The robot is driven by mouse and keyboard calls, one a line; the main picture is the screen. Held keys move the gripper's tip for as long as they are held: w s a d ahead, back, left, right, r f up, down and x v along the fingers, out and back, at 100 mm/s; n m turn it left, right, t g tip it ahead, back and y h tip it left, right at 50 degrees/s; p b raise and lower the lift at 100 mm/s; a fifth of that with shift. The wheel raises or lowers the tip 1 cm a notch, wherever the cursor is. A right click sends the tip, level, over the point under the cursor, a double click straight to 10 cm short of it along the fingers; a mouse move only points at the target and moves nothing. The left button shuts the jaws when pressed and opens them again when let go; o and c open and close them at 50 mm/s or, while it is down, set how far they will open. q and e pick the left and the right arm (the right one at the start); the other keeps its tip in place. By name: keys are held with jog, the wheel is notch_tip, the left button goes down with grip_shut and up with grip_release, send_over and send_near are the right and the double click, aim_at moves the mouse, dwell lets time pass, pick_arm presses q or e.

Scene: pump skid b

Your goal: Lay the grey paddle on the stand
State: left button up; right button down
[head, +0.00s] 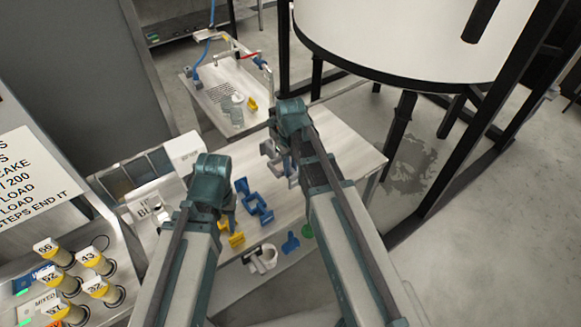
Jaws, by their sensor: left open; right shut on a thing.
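My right gripper (279,163) is over the far part of the near table, seen mostly from behind its wrist. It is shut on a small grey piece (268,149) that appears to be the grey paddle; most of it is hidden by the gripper. My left gripper (231,216) is open, over the left side of the same table, with its fingers partly hidden. Blue angular holders (262,213) stand on the table between the two grippers. I cannot tell whether one of them is the stand.
The near table (345,155) also bears a yellow piece (237,240), a white cup-like part (264,261), a blue piece (290,243) and a green disc (307,231). A farther table (205,88) holds small grey, white and yellow parts. A large white tank (400,35) stands behind.

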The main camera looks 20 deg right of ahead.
pick_arm(q)
jog(key=shift+f+b, duration=5.65)
jog(key=shift+f, duration=0.25)
pick_arm(e)
jog(key=shift+f, duration=5.9)
pick_arm(q)
jog(key=shift+f+b, duration=0.55)
pick_arm(e)
jog(key=shift+f, duration=0.6)
jog(key=shift+c, duration=0.9)
grip_release()
pick_arm(q)
jog(key=shift+r, duration=0.15)
pick_arm(e)
jog(key=shift+r, duration=0.15)
pick_arm(q)
notch_tip(320, 180, up, 7)
jog(key=p, duration=0.7)
pick_arm(e)
jog(key=shift+r, duration=3.45)
